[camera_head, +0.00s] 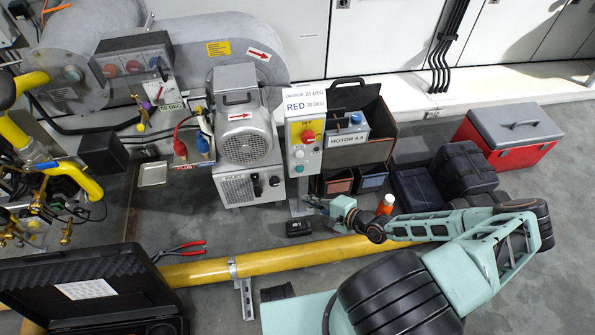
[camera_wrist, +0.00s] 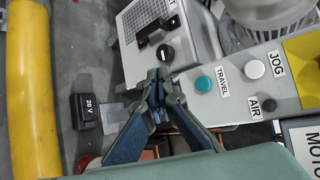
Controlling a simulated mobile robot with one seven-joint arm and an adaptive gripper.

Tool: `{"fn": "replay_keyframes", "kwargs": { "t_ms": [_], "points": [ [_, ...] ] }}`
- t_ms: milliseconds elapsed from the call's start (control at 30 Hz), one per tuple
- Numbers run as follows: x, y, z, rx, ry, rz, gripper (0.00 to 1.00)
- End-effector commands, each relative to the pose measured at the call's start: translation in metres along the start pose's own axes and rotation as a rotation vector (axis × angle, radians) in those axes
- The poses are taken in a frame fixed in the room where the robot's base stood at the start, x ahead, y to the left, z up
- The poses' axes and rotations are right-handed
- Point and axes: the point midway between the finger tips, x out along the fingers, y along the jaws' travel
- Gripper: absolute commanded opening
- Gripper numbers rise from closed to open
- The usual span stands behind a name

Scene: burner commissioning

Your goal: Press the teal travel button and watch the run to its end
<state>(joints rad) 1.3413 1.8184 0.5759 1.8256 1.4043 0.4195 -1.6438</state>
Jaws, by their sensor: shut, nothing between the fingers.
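The teal travel button (camera_wrist: 203,84) sits on the grey face of the control post, beside its TRAVEL label (camera_wrist: 222,81). It also shows low on the post in the head view (camera_head: 299,169). My gripper (camera_wrist: 159,78) is shut and empty. In the wrist view its fingertips lie to the left of the teal button, apart from it in the picture; the depth between them is unclear. In the head view my gripper (camera_head: 312,201) is near the foot of the post, below the button. The motor (camera_head: 245,136) stands left of the post.
The post carries a white JOG button (camera_wrist: 254,69), a black AIR control (camera_wrist: 270,104) and a red mushroom button (camera_head: 308,136). A yellow pipe (camera_head: 270,258) crosses the floor in front. A black 20 V battery (camera_head: 299,227) lies near the post. Bins (camera_head: 371,177) stand right.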

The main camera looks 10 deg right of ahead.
Motion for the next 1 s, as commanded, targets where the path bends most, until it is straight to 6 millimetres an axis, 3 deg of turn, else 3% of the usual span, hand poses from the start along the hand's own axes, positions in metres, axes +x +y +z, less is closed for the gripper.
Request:
{"fn": "replay_keyframes", "kwargs": {
  "t_ms": [467, 1000],
  "points": [
    [0.005, -0.002, -0.004, 0.0, 0.002, -0.004, 0.0],
    [0.05, -0.035, -0.036, -0.003, 0.001, -0.002, 0.0]
  ]
}}
